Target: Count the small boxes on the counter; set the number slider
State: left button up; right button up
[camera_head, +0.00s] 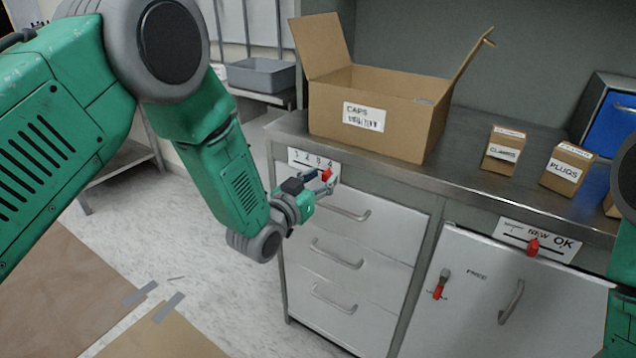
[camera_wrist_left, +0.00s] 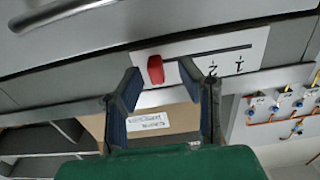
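The number slider's white plate (camera_head: 300,157) is on the counter front, above the drawers. Its red knob (camera_head: 327,175) is near the plate's right end, by the highest numbers. My left gripper (camera_head: 322,184) is at the knob. In the left wrist view, its open fingers (camera_wrist_left: 160,80) stand either side of the red knob (camera_wrist_left: 155,68), with gaps visible. Small cardboard boxes stand on the counter: one labelled CLAMPS (camera_head: 502,152), one labelled PLUGS (camera_head: 566,170), and one partly hidden (camera_head: 610,206) at the right edge. My right gripper is out of view.
A large open carton (camera_head: 400,141) labelled CAPS stands on the counter (camera_head: 466,172) and may hide things behind it. A blue-fronted bin (camera_head: 612,122) is at the back right. Below are drawers, a second red slider (camera_head: 533,246) and a red-handled latch (camera_head: 440,286).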

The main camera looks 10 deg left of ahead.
pick_arm(q)
jog(key=v, duration=1.2)
jog(key=s+a+f+n+g+y+p, duration=0.25)
jog(key=s+a+f+g+y, duration=0.2)
jog(key=s+f+g, duration=0.75)
jog(key=s+a+f+g, duration=0.1)
jog(key=s+a+f, duration=0.1)
jog(key=s, duration=0.5)
jog(key=s+a+f+g+y+p, duration=0.1)
jog(key=s+f+g, duration=0.1)
jog(key=s, duration=0.5)
jog(key=s+a+f+g+p, duration=0.1)
jog(key=s+a+f, duration=0.1)
jog(key=s+f, duration=0.2)
jog(key=s+n, duration=0.1)
jog(key=s, duration=0.2)
jog(key=shift+a+f+y, duration=0.3)
jog(key=shift+f+y, duration=0.05)
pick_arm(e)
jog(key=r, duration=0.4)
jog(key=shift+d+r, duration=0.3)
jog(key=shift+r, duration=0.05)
